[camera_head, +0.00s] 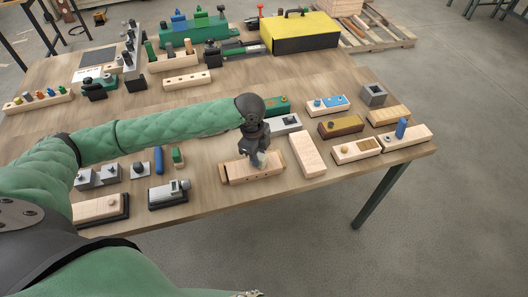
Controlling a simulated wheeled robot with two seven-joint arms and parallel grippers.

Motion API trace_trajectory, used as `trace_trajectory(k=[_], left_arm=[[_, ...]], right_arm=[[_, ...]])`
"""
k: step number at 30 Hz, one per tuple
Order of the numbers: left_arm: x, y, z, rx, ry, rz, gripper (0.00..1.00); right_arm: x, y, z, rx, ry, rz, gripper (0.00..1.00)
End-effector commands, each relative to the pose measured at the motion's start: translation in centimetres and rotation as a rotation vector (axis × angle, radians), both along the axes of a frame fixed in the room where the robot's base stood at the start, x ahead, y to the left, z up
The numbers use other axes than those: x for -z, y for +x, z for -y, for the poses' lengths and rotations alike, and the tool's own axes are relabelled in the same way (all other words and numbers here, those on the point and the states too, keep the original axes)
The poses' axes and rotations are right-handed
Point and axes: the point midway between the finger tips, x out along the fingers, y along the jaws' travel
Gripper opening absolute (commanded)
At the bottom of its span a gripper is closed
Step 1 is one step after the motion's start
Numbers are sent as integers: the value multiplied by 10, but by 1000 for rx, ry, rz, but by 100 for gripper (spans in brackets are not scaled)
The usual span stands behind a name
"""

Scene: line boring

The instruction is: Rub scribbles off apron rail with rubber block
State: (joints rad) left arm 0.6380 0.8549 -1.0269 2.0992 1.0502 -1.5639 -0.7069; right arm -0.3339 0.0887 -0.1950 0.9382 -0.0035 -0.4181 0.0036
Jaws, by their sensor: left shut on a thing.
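My left gripper (259,158) comes in from the left on the green-sleeved arm and points down over a pale wooden piece. It is shut on a small greyish block, most likely the rubber block, mostly hidden by the fingers. The wooden piece, likely the apron rail (240,171), lies near the table's front edge with small dark marks on its front face. The gripper is at its top; whether the block touches the wood cannot be told. Scribbles are too small to make out. My right gripper is not in view.
The wooden table (210,205) holds many fixtures. A plain pale block (307,154) stands just right of the rail, and a grey clamp piece (169,193) sits to its left. A yellow case (300,32) is at the back. Bare tabletop lies in front of the rail.

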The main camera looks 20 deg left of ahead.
Motion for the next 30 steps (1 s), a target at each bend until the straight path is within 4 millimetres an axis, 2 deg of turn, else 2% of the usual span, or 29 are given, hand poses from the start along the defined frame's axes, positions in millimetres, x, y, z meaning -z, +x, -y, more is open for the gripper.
trace_trajectory(k=[19,30], left_arm=[[1,-1,-1,0,-1,0,1],[-1,12,18,1,-1,0,1]], right_arm=[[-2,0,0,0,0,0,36],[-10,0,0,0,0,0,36]])
